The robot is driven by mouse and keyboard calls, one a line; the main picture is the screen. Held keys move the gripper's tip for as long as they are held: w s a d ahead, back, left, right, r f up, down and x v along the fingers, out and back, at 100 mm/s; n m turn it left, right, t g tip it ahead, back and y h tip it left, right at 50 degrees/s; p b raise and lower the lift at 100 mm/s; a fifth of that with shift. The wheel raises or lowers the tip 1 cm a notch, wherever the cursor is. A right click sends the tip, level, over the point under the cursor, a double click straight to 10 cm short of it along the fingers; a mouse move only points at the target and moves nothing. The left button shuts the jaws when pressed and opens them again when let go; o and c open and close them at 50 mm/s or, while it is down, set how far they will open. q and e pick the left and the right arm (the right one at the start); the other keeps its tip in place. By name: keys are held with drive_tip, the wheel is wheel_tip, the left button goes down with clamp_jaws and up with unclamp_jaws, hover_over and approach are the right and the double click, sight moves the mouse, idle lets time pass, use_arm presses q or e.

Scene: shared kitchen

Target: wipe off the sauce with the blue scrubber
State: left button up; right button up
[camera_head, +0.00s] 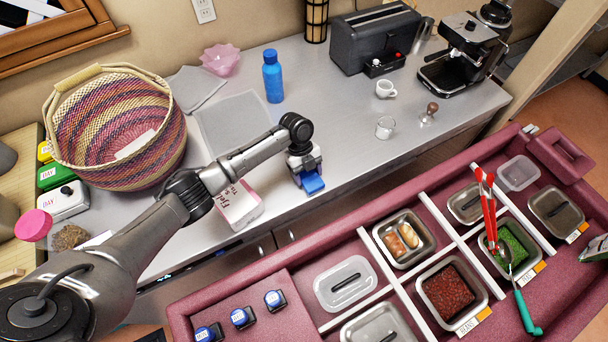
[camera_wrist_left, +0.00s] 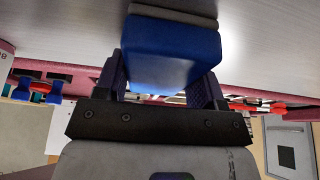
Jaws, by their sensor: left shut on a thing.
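The blue scrubber (camera_head: 312,183) is in my left gripper (camera_head: 307,172), low over the steel counter (camera_head: 345,135) near its front edge. In the left wrist view the blue scrubber (camera_wrist_left: 172,52) sits between the two fingers of my left gripper (camera_wrist_left: 170,80), with a grey-brown layer at its far side. That side is close to the counter surface; I cannot tell whether it touches. No sauce shows on the visible part of the counter; the spot under the scrubber is hidden. My right gripper is not in view.
A pink-and-white box (camera_head: 238,205) stands close left of my gripper. A blue bottle (camera_head: 273,77), a woven basket (camera_head: 120,130), a white cup (camera_head: 385,89) and a toaster (camera_head: 372,42) are on the counter. A maroon food bar (camera_head: 300,312) lies in front.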

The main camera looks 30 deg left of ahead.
use_arm(q)
drive_tip(key=shift+f, duration=0.1)
idle(0.3)
drive_tip(key=shift+w+a+f+b, duration=0.1)
drive_tip(key=shift+w+a+b, duration=0.2)
drive_tip(key=shift+a+b, duration=0.25)
drive_tip(key=shift+w+a+b, duration=0.3)
drive_tip(key=shift+a+b, duration=0.05)
drive_tip(key=shift+a, duration=0.35)
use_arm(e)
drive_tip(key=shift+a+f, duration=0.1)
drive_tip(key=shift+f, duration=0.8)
use_arm(q)
drive_tip(key=shift+w+a+b, duration=0.3)
drive_tip(key=shift+a, duration=0.25)
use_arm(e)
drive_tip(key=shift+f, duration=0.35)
use_arm(q)
drive_tip(key=shift+s+a, duration=0.1)
drive_tip(key=shift+s, duration=0.05)
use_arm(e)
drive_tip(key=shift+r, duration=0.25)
